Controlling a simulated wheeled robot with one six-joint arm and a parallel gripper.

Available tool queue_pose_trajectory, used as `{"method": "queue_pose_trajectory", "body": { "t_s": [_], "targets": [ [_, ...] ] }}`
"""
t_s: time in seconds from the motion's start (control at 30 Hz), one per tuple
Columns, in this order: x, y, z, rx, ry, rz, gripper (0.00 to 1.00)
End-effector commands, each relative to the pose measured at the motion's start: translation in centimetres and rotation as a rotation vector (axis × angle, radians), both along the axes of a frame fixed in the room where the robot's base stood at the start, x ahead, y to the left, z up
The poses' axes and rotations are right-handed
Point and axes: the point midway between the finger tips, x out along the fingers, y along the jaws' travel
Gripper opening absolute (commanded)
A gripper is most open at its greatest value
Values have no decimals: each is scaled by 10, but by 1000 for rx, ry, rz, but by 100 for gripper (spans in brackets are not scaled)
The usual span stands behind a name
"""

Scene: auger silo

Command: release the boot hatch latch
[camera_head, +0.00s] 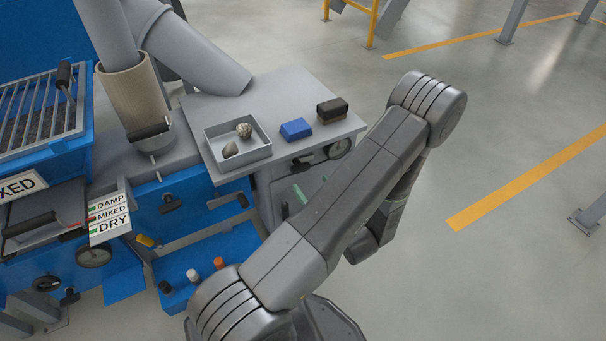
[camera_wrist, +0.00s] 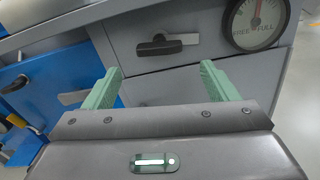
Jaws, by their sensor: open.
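A dark latch handle on a light backing plate (camera_wrist: 160,45) is mounted on a grey panel in the wrist view. It lies roughly level and shows beyond and between my fingertips, apart from them. The same dark handle (camera_head: 300,165) shows under the front edge of the grey bench in the head view. My gripper (camera_wrist: 160,70) has two green fingers spread wide with nothing between them. In the head view its green fingertips (camera_head: 292,203) show just below the handle, the rest hidden by my arm. No label names the latch.
A round FREE/FULL gauge (camera_wrist: 256,20) is right of the handle. Above, the grey bench (camera_head: 240,95) bears a tray (camera_head: 210,145) with two lumps, a blue block (camera_head: 296,129) and a dark block (camera_head: 332,110). Blue housing (camera_head: 205,200) with knobs stands left.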

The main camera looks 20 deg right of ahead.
Motion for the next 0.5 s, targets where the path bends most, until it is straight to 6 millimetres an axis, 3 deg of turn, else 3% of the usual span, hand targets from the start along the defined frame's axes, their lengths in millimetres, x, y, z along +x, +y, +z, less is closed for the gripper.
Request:
{"method": "queue_pose_trajectory", "body": {
  "t_s": [0.2, 0.5],
  "targets": [
    [37, 4, -1, -2, 0, 4, 80],
    [63, 5, 0, -2, 0, 0, 80]
  ]
}}
